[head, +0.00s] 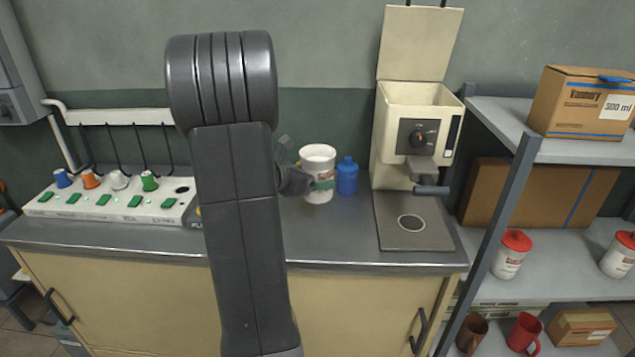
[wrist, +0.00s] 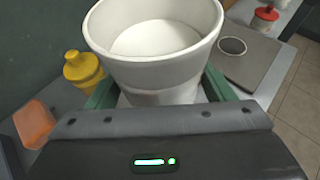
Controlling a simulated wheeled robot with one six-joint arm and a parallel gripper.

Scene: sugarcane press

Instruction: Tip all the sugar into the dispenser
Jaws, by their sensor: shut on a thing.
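My gripper (head: 318,186) is shut on a white cup (head: 317,160), with green fingers on either side of its body. The cup is upright, at or just above the counter; I cannot tell if it touches. In the wrist view the cup (wrist: 155,72) fills the top middle, with white contents, likely the sugar (wrist: 155,35), inside. The cream dispenser (head: 388,130) stands to the right of the cup, its lid (head: 420,45) raised and its top open. It has a dark dial on its front. My arm hides part of the counter.
A blue bottle (head: 347,178) stands close to the cup's right, between it and the dispenser. A switch panel (head: 110,208) with coloured knobs lies at left. The wrist view shows a yellow bottle (wrist: 82,70) and an orange cup (wrist: 36,124). A shelf upright (head: 500,215) stands at right.

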